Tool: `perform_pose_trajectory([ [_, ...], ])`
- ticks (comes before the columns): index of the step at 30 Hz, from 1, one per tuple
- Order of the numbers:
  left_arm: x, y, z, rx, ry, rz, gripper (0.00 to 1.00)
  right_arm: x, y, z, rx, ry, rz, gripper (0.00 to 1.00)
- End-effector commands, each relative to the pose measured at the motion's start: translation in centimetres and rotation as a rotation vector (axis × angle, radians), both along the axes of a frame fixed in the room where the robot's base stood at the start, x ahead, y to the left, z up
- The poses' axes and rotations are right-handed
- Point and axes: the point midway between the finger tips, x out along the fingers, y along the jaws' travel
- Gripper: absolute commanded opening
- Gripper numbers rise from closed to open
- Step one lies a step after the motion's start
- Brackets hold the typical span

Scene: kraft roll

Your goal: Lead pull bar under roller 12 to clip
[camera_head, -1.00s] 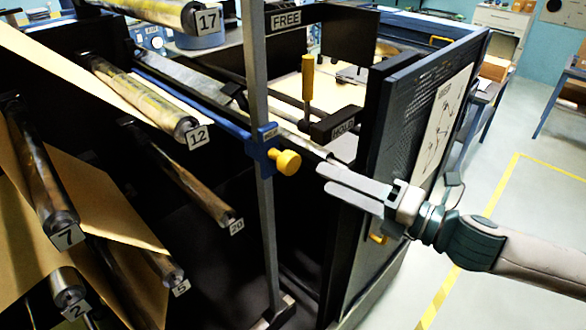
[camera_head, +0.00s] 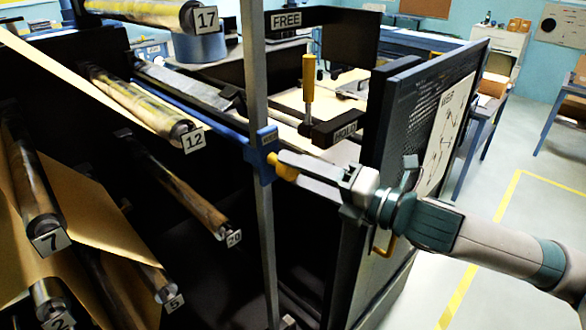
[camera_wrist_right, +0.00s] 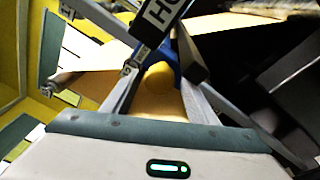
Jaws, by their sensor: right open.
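Roller 12 (camera_head: 140,103) lies at the upper left with its number tag at the near end, and kraft paper runs over it. A long blue bar (camera_head: 213,119) passes to its right and ends at a blue block (camera_head: 262,146) by the grey upright post. A yellow knob (camera_head: 287,173) sticks out from the block. My right gripper (camera_head: 284,164) is open with its fingers at the knob, partly hiding it. In the right wrist view the yellow knob (camera_wrist_right: 158,76) shows between the two spread fingers. I cannot tell whether they touch it. My left gripper is not in view.
A HOLD arm (camera_head: 330,130) with a yellow upright handle (camera_head: 309,78) sits just above my right gripper. A dark guard panel (camera_head: 425,120) stands close beside my right arm. Rollers 17 (camera_head: 150,12), 20 (camera_head: 185,195) and 7 (camera_head: 35,190) are at the left. Open floor lies right.

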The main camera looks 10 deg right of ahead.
Motion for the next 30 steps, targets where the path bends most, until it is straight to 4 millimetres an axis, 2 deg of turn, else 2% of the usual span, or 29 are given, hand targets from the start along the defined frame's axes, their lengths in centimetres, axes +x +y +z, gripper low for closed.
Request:
perform_pose_trajectory([
  [6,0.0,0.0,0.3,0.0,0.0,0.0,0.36,1.0,1.0,0.0,0.0,0.001,0.001,0.53],
  [17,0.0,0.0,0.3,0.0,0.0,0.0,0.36,1.2,1.2,0.0,0.0,0.0,0.001,0.53],
  [18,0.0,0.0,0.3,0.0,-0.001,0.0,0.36,1.2,1.2,0.0,0.0,0.0,0.0,0.51],
  [24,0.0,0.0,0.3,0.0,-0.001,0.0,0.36,1.2,1.2,0.0,0.0,0.0,0.001,0.03],
  [25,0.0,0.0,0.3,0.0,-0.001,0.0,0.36,1.2,1.2,0.0,0.0,0.0,0.001,0.0],
  [30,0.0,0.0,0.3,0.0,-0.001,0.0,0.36,1.4,0.9,-0.1,-0.002,0.001,-0.001,0.0],
])
